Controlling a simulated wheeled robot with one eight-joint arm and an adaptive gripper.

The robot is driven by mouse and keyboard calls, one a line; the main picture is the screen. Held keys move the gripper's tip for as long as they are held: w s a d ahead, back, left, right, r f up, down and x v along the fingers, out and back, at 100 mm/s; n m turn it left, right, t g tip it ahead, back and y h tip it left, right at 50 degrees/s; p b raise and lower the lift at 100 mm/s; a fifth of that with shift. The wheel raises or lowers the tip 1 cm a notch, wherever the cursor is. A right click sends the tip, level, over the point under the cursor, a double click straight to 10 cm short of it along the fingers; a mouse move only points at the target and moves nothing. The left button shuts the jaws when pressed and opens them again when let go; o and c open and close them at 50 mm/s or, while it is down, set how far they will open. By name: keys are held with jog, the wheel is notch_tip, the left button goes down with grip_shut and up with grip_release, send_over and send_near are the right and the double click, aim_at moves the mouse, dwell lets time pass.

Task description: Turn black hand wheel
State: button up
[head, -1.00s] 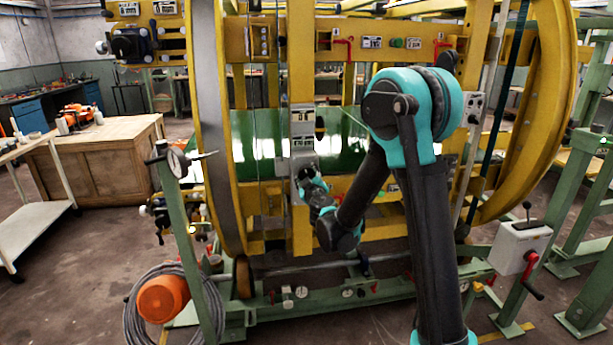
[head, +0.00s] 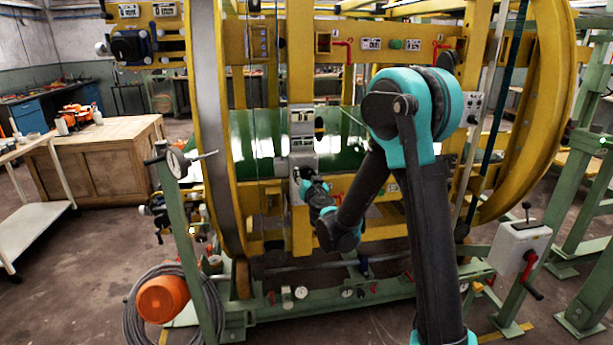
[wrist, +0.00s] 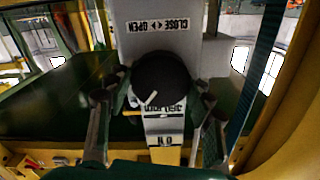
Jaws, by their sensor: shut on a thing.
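The black hand wheel (wrist: 160,76) is a round dark knob in the middle of the wrist view, on a grey housing. My gripper (wrist: 156,99) has a finger on each side of the wheel and is shut on it. The housing's plate (wrist: 158,25) carries an upside-down "CLOSE OPEN" label with arrows. In the head view my gripper (head: 304,176) is at the lower end of the grey housing (head: 302,138) on a yellow upright. There the wheel is hidden by my gripper.
The large yellow ring (head: 210,120) and another yellow ring (head: 535,130) frame the machine. A green panel (head: 345,135) lies behind the housing. A green post with a gauge (head: 177,163) stands at the left, and a white control box (head: 520,245) at the right.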

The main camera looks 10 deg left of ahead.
jog(key=m, duration=0.7)
dwell(0.6)
jog(key=o, duration=1.2)
jog(key=v, duration=1.2)
